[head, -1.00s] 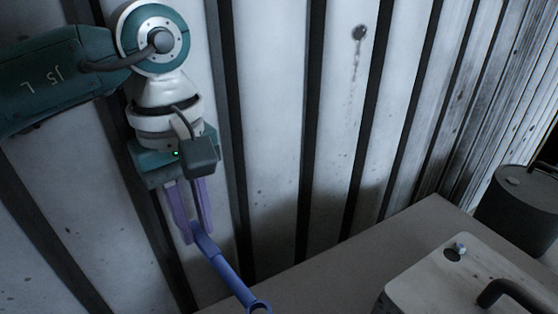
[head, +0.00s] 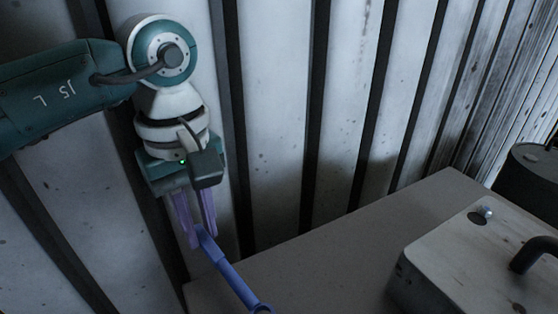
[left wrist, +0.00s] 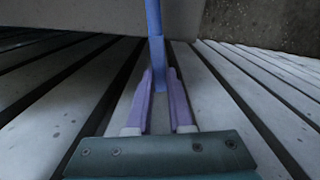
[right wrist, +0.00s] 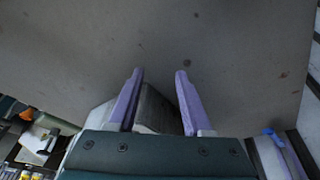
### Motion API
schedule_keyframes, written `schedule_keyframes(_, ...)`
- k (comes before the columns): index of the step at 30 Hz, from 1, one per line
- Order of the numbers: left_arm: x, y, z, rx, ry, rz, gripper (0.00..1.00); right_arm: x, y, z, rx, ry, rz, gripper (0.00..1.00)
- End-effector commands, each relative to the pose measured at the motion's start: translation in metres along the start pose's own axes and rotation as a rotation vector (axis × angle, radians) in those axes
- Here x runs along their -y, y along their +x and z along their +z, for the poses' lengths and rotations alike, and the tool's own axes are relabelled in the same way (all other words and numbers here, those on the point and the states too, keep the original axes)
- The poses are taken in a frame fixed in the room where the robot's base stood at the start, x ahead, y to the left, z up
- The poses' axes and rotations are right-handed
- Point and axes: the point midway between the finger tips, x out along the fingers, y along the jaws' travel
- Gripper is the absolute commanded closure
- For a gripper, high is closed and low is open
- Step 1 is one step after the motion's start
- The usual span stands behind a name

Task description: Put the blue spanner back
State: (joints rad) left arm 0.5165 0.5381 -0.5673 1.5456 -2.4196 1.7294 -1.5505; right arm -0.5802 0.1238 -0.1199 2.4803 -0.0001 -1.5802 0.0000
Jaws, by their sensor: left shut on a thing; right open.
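The blue spanner (head: 232,278) is a long blue bar with a ring at its lower end, cut by the bottom edge of the head view. My left gripper (head: 199,238) is shut on its upper end, and the spanner slants down to the right. In the left wrist view the spanner (left wrist: 155,42) runs up and away from between the left fingers (left wrist: 160,78). My right gripper (right wrist: 159,74) is open with nothing between its fingertips. The place the spanner belongs cannot be made out.
A grey bench top (head: 330,255) lies below and right of the left gripper, against a ribbed metal wall (head: 275,130). A pale block (head: 455,265) with a hole, a bolt and a black handle stands on it. A dark drum (head: 528,185) is at the far right.

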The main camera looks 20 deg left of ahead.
Motion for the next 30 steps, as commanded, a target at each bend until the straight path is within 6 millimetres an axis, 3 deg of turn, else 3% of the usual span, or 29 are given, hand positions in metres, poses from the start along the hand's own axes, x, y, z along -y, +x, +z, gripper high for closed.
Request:
schedule_keyframes(29, 0.000, 0.012, 0.000, 0.000, 0.000, 0.000, 1.00, 0.002, 0.012, 0.004, 0.000, 0.005, -0.004, 0.50)
schedule_keyframes(30, 0.000, 0.012, 0.000, 0.000, 0.000, 0.000, 0.79, 0.002, 0.011, 0.003, 0.000, 0.005, -0.004, 0.50)
